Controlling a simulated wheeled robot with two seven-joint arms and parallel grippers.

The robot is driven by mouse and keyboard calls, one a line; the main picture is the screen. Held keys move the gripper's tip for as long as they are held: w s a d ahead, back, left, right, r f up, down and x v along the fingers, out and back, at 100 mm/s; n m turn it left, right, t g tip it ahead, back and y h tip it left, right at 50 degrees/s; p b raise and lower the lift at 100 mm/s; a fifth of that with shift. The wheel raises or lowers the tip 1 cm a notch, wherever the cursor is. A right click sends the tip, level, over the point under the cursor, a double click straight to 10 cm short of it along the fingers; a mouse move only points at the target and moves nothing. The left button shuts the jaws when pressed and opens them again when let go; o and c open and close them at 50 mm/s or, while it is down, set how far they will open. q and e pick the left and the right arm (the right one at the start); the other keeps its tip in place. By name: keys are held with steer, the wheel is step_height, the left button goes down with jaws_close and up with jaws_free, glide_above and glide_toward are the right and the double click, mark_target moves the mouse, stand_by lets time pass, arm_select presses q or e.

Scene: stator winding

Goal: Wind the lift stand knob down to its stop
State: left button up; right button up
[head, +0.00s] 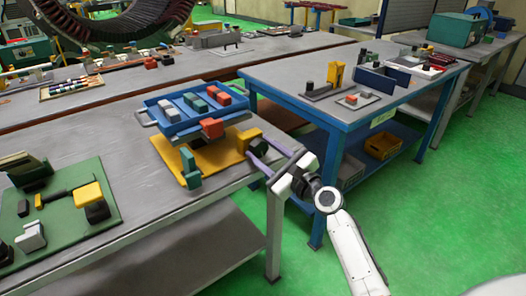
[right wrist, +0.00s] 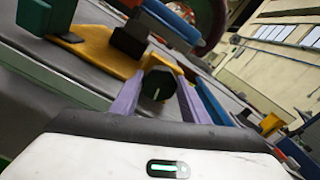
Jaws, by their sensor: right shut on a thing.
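The lift stand has a yellow base plate (head: 207,160) on the grey table, with a blue tray (head: 178,128) held above it. The tray carries several green, grey and red blocks. In the right wrist view the round dark knob (right wrist: 158,83) with a pale mark faces the camera, in front of a yellow block. My right gripper (head: 254,152) reaches the stand's right side, its purple fingers on both sides of the knob and shut on it. My left gripper is not in view.
A green board (head: 75,222) with fixtures lies at the left of the grey table (head: 130,165). A blue-framed table (head: 300,80) with blocks and a blue bin (head: 383,83) stands to the right. Green floor is open at the right front.

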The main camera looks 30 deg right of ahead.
steer(key=n, duration=0.5)
steer(key=shift+a+f+n+b, duration=0.1)
steer(key=shift+a+n+b, duration=0.05)
steer(key=shift+n+b, duration=0.15)
steer(key=n, duration=0.3)
steer(key=shift+n, duration=0.3)
steer(key=n, duration=0.3)
steer(key=shift+f+n, duration=0.1)
steer(key=shift+n, duration=0.2)
steer(key=n, duration=0.3)
steer(key=shift+n, duration=0.3)
steer(key=n, duration=0.2)
steer(key=shift+f+n, duration=0.1)
steer(key=shift+n, duration=0.3)
steer(key=n+p, duration=0.1)
steer(key=n, duration=0.2)
steer(key=shift+n, duration=0.3)
steer(key=n+p, duration=0.2)
steer(key=n, duration=0.3)
steer(key=shift+f, duration=0.1)
steer(key=n, duration=0.1)
steer(key=n+p, duration=0.1)
steer(key=n, duration=0.3)
steer(key=shift+d+f+p, duration=0.1)
steer(key=shift+d+p, duration=0.15)
steer(key=shift+p, duration=0.1)
steer(key=shift+n, duration=0.5)
